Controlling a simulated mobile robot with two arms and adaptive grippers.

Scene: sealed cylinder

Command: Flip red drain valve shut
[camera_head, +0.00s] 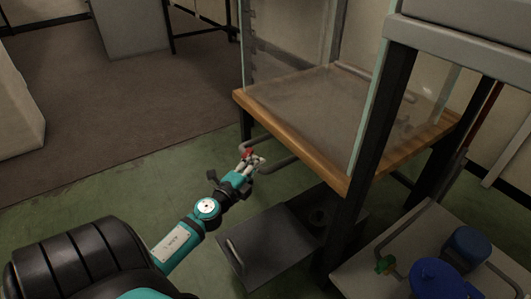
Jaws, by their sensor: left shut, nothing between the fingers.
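The red drain valve (248,153) is a small red spot on a grey pipe (281,163) that runs beneath the wooden bench's edge. My left gripper (252,161) is at the valve, with its fingers close together and nothing held between them. The fingers overlap the valve in the picture, so I cannot tell whether they touch it. The valve's handle is partly hidden, and its exact angle is too small to read. My right gripper does not show.
A wooden bench top (300,125) with clear panels stands behind the valve on dark legs. A blue-lidded container (438,279) and a green valve (385,265) are at the lower right.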

